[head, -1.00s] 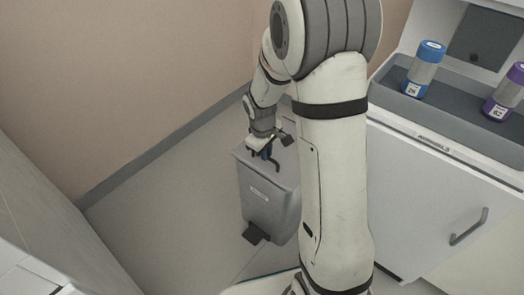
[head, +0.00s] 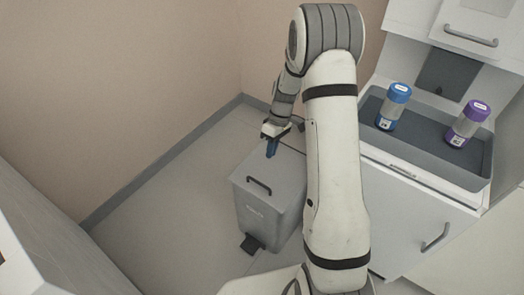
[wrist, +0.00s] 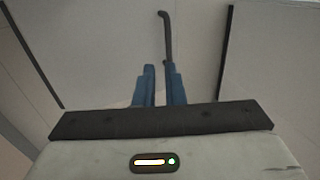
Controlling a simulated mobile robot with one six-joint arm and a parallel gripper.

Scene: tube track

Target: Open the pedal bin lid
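The grey pedal bin (head: 268,218) stands on the floor in the head view, with its lid (head: 285,170) lying flat and shut. A dark bar handle (head: 258,186) is on the lid's near side, and a dark pedal (head: 252,243) sticks out at the bin's foot. My gripper (head: 271,154) points down above the lid's far left part, apart from the handle. In the wrist view, the blue fingers of my gripper (wrist: 160,70) have a narrow gap with nothing seen held in it. The handle (wrist: 166,35) shows beyond the fingertips there.
A white cabinet (head: 405,215) with a grey tray (head: 425,147) stands to the right. The tray holds a blue-capped tube (head: 392,107) and a purple-capped tube (head: 467,123). Walls meet behind the bin. Floor left of the bin is clear.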

